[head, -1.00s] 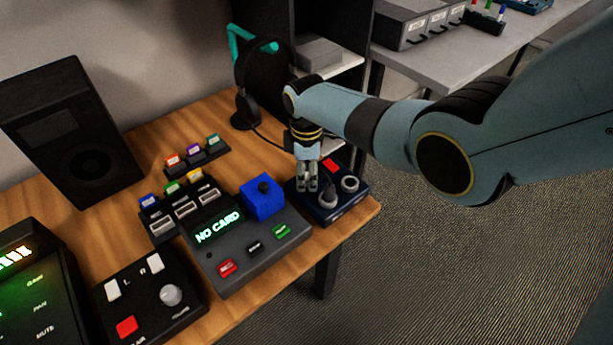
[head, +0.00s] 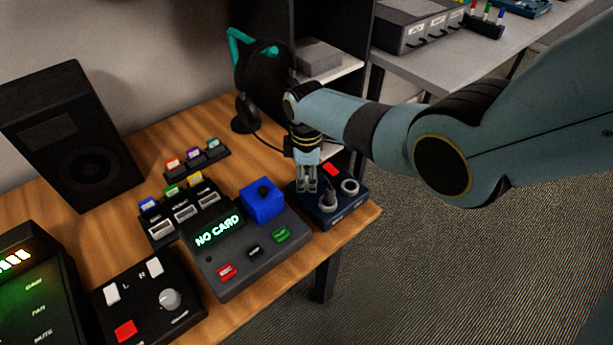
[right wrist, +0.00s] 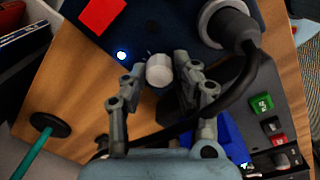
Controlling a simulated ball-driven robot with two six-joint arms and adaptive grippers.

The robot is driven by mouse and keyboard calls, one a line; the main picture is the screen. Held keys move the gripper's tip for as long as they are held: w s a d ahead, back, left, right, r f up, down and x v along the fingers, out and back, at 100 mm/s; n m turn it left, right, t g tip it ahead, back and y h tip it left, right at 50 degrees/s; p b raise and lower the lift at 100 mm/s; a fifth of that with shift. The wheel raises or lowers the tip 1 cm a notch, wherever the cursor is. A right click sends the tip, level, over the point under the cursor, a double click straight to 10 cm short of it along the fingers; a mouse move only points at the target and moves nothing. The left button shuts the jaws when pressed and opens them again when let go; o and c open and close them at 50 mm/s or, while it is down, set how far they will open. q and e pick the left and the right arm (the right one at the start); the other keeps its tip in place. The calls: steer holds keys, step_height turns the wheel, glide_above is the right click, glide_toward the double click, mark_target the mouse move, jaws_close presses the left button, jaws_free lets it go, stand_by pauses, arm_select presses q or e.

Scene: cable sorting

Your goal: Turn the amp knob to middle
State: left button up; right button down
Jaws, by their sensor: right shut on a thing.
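The amp is a dark blue box (head: 343,206) at the right end of the wooden table; its dark top also shows in the right wrist view (right wrist: 170,22). My right gripper (head: 307,188) points down over its left part. In the right wrist view the fingertips (right wrist: 161,72) are closed on both sides of a small pale grey knob (right wrist: 159,71). The fingers hide that knob in the head view. My left gripper is not in view.
A black plug (head: 327,200) with its cable stands in the amp, close to the right gripper. A grey card console (head: 217,262) with a blue block (head: 263,199) is just left of the amp. Headphones (head: 246,118) hang on a teal stand behind.

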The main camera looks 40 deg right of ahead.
steer(key=m, duration=0.3)
steer(key=shift+m+p, duration=0.4)
steer(key=m, duration=0.4)
steer(key=shift+m, duration=0.3)
steer(key=m, duration=0.4)
steer(key=shift+w+p, duration=0.1)
steer(key=shift+p, duration=0.2)
steer(key=m, duration=0.5)
steer(key=shift+d+g, duration=0.1)
steer(key=shift+g, duration=0.3)
steer(key=c, duration=1)
jaws_free()
